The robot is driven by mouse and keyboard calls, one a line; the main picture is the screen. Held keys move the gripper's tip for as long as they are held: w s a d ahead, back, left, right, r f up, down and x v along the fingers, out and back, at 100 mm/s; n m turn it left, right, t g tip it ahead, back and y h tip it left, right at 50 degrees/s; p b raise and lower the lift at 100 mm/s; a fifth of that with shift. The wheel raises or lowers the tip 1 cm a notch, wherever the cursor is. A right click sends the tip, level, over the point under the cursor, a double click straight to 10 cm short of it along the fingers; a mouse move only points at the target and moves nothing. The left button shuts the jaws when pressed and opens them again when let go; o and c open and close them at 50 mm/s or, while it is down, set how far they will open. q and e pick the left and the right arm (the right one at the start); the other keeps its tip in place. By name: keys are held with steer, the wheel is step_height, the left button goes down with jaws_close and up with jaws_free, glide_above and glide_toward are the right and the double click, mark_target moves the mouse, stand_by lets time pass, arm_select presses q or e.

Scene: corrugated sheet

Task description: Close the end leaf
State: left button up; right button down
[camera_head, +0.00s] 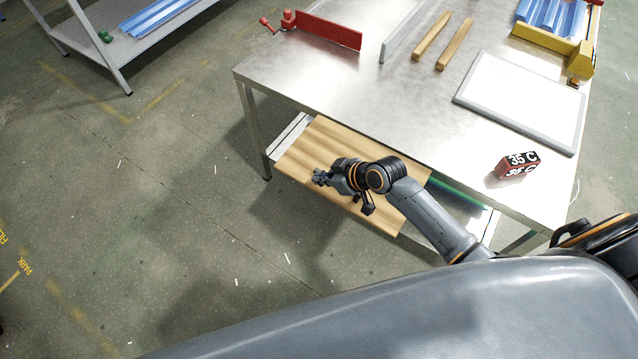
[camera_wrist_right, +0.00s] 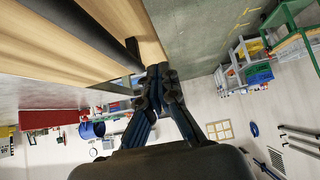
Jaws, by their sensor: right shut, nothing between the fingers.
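A wooden leaf (camera_head: 310,150), light brown and striped, sticks out from under the front side of the metal table (camera_head: 340,85). I take it to be the end leaf. It stands out from the table edge and looks lower than the top. My right gripper (camera_head: 320,177) is over the leaf in the head view, shut and empty; I cannot tell whether it touches the wood. In the right wrist view the gripper (camera_wrist_right: 157,88) has its fingertips together beside the wooden surface (camera_wrist_right: 35,55) and a dark bar. My left gripper is not in view.
On the table are a red panel (camera_head: 330,30), two wooden bars (camera_head: 455,45), a white framed board (camera_head: 520,100) and a red-black block (camera_head: 517,165). A shelf rack (camera_head: 120,30) stands at the upper left. The floor (camera_head: 130,200) left of the leaf is clear.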

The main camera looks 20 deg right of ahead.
mark_target(310, 187)
steer(key=f, duration=0.3)
steer(key=shift+w+a+f, duration=0.3)
steer(key=shift+w+a, duration=0.05)
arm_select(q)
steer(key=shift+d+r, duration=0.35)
arm_select(e)
steer(key=shift+f, duration=0.6)
